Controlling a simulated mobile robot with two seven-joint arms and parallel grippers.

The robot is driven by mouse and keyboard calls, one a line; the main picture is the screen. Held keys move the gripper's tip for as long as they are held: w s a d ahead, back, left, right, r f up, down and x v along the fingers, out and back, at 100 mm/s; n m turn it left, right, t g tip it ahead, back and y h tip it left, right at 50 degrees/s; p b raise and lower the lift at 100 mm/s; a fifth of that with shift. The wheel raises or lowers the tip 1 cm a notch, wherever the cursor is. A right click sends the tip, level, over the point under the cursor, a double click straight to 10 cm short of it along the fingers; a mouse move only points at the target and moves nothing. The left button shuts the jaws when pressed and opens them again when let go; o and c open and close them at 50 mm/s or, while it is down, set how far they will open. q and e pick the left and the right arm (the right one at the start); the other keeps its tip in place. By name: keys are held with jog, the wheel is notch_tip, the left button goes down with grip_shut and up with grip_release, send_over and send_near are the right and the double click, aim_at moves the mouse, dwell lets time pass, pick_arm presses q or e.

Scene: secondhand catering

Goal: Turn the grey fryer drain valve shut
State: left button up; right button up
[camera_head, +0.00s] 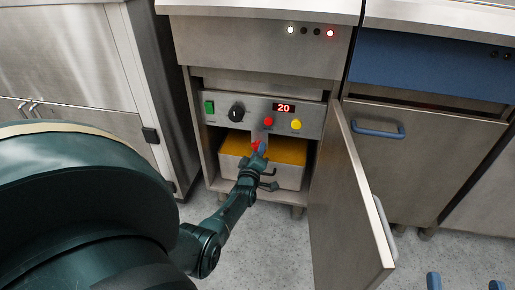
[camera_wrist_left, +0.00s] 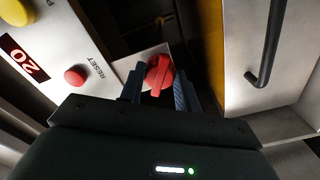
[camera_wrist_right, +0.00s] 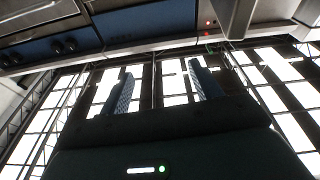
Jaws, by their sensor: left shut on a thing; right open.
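The grey fryer (camera_head: 265,50) stands in the middle of the head view with its lower door (camera_head: 345,205) swung open to the right. Its drain valve has a red handle (camera_head: 255,145), below the control panel; in the left wrist view the handle (camera_wrist_left: 159,72) shows as a red grip between my fingers. My left gripper (camera_wrist_left: 158,92) is shut on that handle; it also shows in the head view (camera_head: 261,152), partly covering the valve. The valve's turn angle is hard to tell. My right gripper (camera_wrist_right: 163,88) is open and empty, its fingertips at the head view's bottom right.
An oil pan (camera_head: 285,178) with yellow contents and a dark handle sits below the valve. The panel has a display reading 20 (camera_head: 284,108), a red reset button (camera_head: 268,121), a yellow button (camera_head: 296,124) and a black knob (camera_head: 236,112). A blue-fronted unit (camera_head: 430,70) stands at right.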

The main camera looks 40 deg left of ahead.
pick_arm(q)
jog(key=shift+r+n+b, duration=0.1)
jog(key=shift+n+b, duration=0.7)
jog(key=shift+n, duration=2.5)
pick_arm(e)
jog(key=shift+w+d+r+n+t+y, duration=0.1)
jog(key=shift+w+r+n+t+y, duration=0.1)
jog(key=shift+r+n+y, duration=0.25)
jog(key=shift+w+r+n+t+y, duration=0.15)
jog(key=shift+r+t+y, duration=0.1)
jog(key=shift+r, duration=0.4)
pick_arm(q)
jog(key=o, duration=1)
jog(key=shift+c, duration=0.2)
pick_arm(e)
jog(key=shift+r, duration=0.1)
